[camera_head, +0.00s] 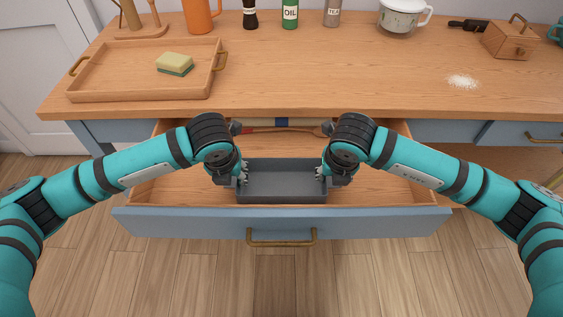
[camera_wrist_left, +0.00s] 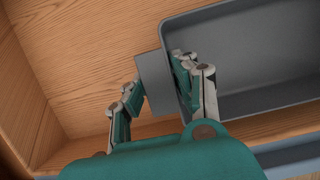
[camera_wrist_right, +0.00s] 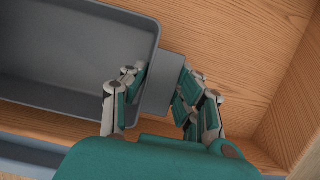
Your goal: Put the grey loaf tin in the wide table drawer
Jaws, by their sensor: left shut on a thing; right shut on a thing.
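The grey loaf tin (camera_head: 282,184) is level inside the open wide table drawer (camera_head: 200,222), near its front panel. I cannot tell whether it touches the drawer floor. My left gripper (camera_head: 240,175) is shut on the tin's left end; the left wrist view shows its fingers (camera_wrist_left: 160,88) either side of the end wall and tab. My right gripper (camera_head: 324,174) is shut on the right end, and its fingers (camera_wrist_right: 160,92) straddle that wall in the right wrist view. The tin (camera_wrist_right: 65,60) looks empty.
On the tabletop above are a wooden tray (camera_head: 120,92) with a sponge (camera_head: 175,63), a white pot (camera_head: 400,17), a wooden box (camera_head: 508,42) and spilled white powder (camera_head: 462,82). Bare drawer floor shows on both sides.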

